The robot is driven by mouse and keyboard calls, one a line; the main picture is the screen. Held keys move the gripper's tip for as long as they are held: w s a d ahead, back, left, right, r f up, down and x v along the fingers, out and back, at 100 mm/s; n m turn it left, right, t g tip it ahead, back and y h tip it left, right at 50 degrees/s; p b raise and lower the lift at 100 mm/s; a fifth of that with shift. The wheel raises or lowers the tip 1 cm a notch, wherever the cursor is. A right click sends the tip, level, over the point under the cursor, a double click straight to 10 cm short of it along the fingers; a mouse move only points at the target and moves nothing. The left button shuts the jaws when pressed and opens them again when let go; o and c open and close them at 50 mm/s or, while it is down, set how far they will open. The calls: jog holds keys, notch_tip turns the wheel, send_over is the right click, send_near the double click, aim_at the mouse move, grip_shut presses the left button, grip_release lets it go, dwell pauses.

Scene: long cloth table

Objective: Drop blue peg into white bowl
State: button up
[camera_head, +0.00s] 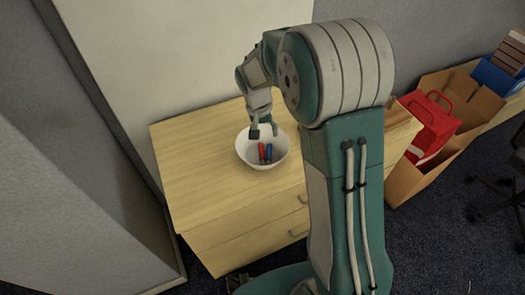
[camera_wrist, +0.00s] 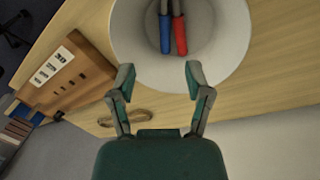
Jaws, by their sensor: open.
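The white bowl (camera_head: 262,163) stands on the wooden cabinet top, and its inside fills the upper part of the wrist view (camera_wrist: 215,62). The blue peg (camera_head: 268,152) lies inside the bowl beside a red peg (camera_head: 262,152). In the wrist view the blue peg (camera_wrist: 165,32) is left of the red peg (camera_wrist: 180,38). My gripper (camera_head: 264,131) is over the bowl's far rim. In the wrist view my gripper (camera_wrist: 160,76) has its two fingers spread apart with nothing between them, and both pegs are beyond the fingertips.
The wooden cabinet top (camera_head: 195,165) is clear left of the bowl. A cardboard box (camera_head: 405,182) with a red bag (camera_head: 432,125) stands at the right.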

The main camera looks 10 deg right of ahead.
notch_tip(320, 180, up, 7)
jog(key=a, duration=0.1)
jog(key=shift+w, duration=0.2)
dwell(0.4)
jog(key=s+d+r+n+t+y, duration=0.1)
jog(key=s+d+r+n+t, duration=0.15)
jog(key=s+r, duration=0.85)
jog(key=s+n+t, duration=0.1)
jog(key=s+t, duration=0.2)
jog(key=s, duration=1)
jog(key=shift+s+r+t+y, duration=0.25)
jog(key=shift+s+t+y, duration=0.1)
jog(key=shift+y, duration=0.05)
jog(key=shift+a, duration=0.1)
dwell(0.7)
